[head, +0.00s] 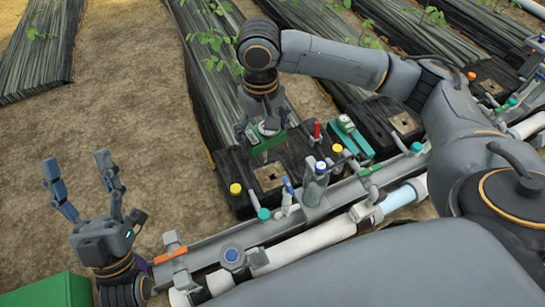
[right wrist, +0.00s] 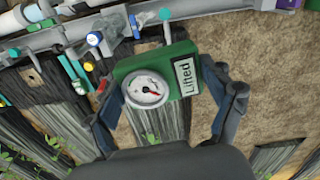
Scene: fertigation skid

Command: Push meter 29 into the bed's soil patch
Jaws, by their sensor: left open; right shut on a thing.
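My right gripper (head: 260,128) is shut on a green meter (head: 270,142) and holds it above the near end of a black-covered bed. In the right wrist view the meter (right wrist: 130,70) shows a round white dial with a red needle and a white label reading "Lifted"; I see no number 29. A square tan soil patch (head: 270,176) lies in the bed's dark end, slightly below the meter in the head view. I cannot make out the meter's probe tip or whether it touches anything. My left gripper (head: 84,186) is open and empty at the left.
A second, teal-green meter (head: 350,132) lies to the right near a red-capped item (head: 316,131). Another soil patch (head: 403,122) is further right. A pipe rail (head: 300,250) with valves and coloured caps runs in front. Bare ground (head: 120,90) is free at left.

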